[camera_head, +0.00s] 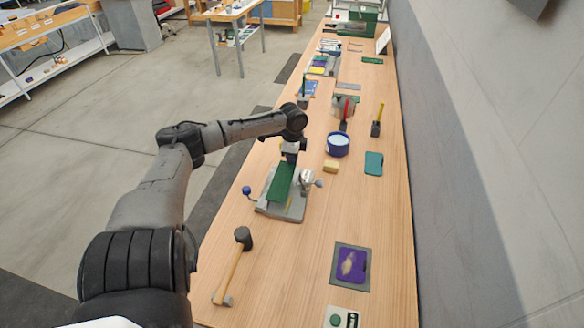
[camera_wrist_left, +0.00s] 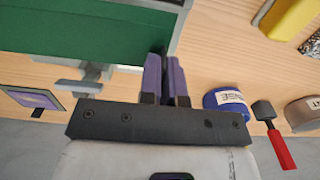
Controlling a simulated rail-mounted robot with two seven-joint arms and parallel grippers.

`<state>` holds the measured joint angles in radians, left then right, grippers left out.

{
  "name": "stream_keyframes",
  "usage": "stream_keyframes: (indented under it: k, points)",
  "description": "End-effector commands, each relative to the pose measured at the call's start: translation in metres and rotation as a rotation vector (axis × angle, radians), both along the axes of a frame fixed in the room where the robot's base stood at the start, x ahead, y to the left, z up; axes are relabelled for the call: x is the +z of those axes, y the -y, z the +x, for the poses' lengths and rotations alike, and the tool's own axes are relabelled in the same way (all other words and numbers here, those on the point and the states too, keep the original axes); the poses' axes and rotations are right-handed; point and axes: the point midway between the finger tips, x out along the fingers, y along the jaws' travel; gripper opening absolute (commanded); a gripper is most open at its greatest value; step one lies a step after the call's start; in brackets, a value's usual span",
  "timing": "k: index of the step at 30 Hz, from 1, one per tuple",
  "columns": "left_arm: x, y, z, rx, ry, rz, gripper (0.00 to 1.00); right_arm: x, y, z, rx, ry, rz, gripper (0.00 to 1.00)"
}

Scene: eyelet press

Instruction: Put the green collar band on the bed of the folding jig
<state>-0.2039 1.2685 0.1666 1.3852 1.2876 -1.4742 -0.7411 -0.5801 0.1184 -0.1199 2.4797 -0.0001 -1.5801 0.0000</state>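The green collar band (camera_head: 281,182) is a long flat strip above the grey folding jig (camera_head: 295,213), covering much of its bed in the head view. Whether it touches the bed cannot be told. My left gripper (camera_head: 291,158) is at the band's far end. In the left wrist view the band (camera_wrist_left: 90,28) fills the upper left. The purple fingers of the left gripper (camera_wrist_left: 165,75) are close together with their tips at the band's edge, seemingly shut on it. The tips are partly hidden. My right gripper is not in view.
A mallet (camera_head: 235,262) lies in front of the jig. A purple piece on a dark mat (camera_head: 338,280) is to the right. The bench between jig and mat is clear.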

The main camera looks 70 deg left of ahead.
Motion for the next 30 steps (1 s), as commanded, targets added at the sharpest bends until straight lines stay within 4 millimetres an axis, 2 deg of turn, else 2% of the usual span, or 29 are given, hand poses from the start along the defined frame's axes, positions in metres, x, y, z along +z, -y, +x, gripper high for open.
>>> stream_keyframes:
  k: [11, 23, 24, 30]
  points:
    - [-0.036, 0.000, 0.000, -0.001, 0.001, 0.000, 0.00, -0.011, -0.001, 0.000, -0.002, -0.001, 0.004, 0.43]
    - [-0.040, 0.000, 0.000, -0.001, 0.001, 0.000, 0.00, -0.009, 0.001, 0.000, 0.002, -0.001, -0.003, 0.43]
    - [-0.040, 0.000, 0.000, -0.001, 0.001, 0.000, 0.07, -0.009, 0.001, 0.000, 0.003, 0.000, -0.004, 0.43]
    - [-0.040, 0.000, 0.000, -0.001, 0.000, 0.001, 0.26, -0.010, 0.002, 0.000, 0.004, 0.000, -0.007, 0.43]
